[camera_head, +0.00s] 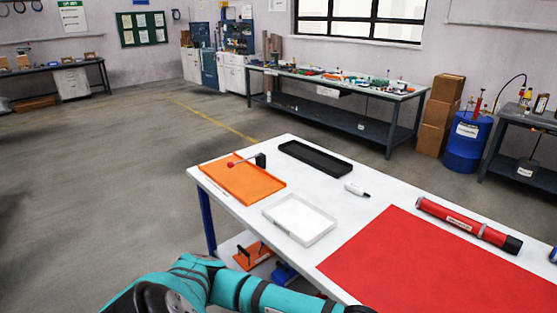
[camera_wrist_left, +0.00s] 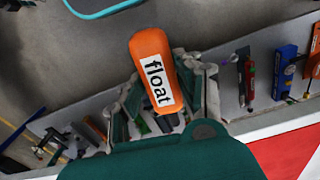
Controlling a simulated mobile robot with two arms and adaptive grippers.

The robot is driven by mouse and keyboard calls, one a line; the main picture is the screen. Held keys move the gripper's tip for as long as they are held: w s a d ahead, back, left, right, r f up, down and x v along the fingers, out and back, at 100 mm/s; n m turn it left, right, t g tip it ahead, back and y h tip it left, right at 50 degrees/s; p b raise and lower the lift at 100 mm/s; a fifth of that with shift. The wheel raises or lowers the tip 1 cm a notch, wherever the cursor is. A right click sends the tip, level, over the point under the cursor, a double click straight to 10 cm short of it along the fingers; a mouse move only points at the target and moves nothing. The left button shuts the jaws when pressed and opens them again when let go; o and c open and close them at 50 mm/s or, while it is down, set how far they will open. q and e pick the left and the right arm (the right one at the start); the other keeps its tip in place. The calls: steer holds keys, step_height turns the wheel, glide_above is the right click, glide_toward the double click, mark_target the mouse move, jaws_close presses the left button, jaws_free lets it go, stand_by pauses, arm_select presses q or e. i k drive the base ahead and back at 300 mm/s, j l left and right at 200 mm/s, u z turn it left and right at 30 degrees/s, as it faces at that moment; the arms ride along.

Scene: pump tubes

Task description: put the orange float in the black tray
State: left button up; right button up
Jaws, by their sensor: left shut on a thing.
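The orange float (camera_wrist_left: 150,50), labelled "float", is held between the fingers of my left gripper (camera_wrist_left: 163,85) in the left wrist view. The gripper is shut on it. The float sticks out beyond the fingers. The black tray (camera_head: 315,158) lies at the back of the white table in the head view and looks empty. In the head view my teal arm crosses the bottom edge; the float and the left gripper do not show there. My right gripper is not in view.
On the white table (camera_head: 348,209) are an orange tray (camera_head: 236,184) with a red-tipped lever-like part, an empty white tray (camera_head: 299,220), a small white-and-black marker (camera_head: 356,190), a red mat (camera_head: 420,265) and a red tube (camera_head: 465,222). Tools (camera_wrist_left: 287,70) show in the wrist view.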

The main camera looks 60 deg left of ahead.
mark_target(314, 159)
steer(key=j+u, duration=0.1)
steer(key=u, duration=2.1)
steer(key=i+j+u, duration=0.25)
steer(key=i+u, duration=0.25)
steer(key=i, duration=0.35)
steer(key=i+l+u, duration=0.15)
steer(key=i+u, duration=0.3)
steer(key=i, duration=0.45)
steer(key=i+j, duration=0.1)
steer(key=i, duration=2)
steer(key=i+l+z, duration=0.1)
steer(key=i+z, duration=1.1)
steer(key=i+j+z, duration=0.2)
steer(key=z, duration=0.15)
steer(key=i+l+z, duration=0.25)
steer(key=i+z, duration=0.2)
steer(key=i+l+z, duration=0.1)
steer(key=i+z, duration=0.35)
steer(key=i+j+z, duration=0.15)
steer(key=i+z, duration=0.3)
steer(key=i, duration=0.15)
steer(key=i+j, duration=0.1)
steer(key=i, duration=0.5)
steer(key=i+j, duration=0.1)
steer(key=i, duration=0.45)
steer(key=i+j, duration=0.1)
steer(key=i, duration=0.5)
steer(key=z, duration=3.9)
